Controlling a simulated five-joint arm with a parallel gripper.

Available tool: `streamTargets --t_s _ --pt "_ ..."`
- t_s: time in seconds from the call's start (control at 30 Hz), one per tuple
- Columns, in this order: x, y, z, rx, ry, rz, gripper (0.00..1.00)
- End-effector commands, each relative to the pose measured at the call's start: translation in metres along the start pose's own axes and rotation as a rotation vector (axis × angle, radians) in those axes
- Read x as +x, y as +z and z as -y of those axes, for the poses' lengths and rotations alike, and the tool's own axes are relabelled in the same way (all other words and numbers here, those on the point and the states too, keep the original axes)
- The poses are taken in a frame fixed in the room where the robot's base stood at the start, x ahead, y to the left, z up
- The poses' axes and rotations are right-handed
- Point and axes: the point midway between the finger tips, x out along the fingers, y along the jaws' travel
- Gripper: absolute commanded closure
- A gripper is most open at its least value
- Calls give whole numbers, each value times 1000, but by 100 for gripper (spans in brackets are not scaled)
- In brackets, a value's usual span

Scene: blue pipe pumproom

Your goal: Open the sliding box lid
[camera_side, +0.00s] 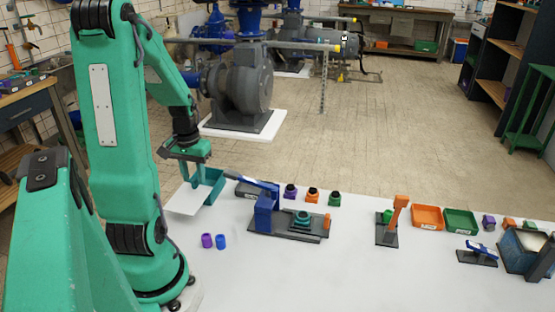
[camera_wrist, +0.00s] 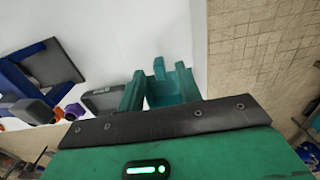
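A teal box (camera_side: 212,188) stands at the left end of the white table. Its upper side looks partly uncovered. My gripper (camera_side: 187,178) points down over the lid and box, with a finger reaching close to the lid. The pale lid does not stand out from the white table in that view.
A purple cup (camera_side: 207,240) and a blue cup (camera_side: 221,242) stand in front of the box. A blue clamp-like fixture on a dark base (camera_side: 290,232) is to the right, with several small jars behind it. The front middle of the table is clear.

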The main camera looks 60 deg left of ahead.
Motion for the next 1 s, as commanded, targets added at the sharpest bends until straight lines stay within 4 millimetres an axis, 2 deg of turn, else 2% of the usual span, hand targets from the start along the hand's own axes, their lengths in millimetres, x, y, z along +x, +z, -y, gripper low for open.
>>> streamTargets --t_s 0.53,0.7,1.0 --pt "-62 -1 0 0 -1 -4 65" --pt "-70 0 0 0 0 -2 65" --pt "-71 0 0 0 0 -1 65"
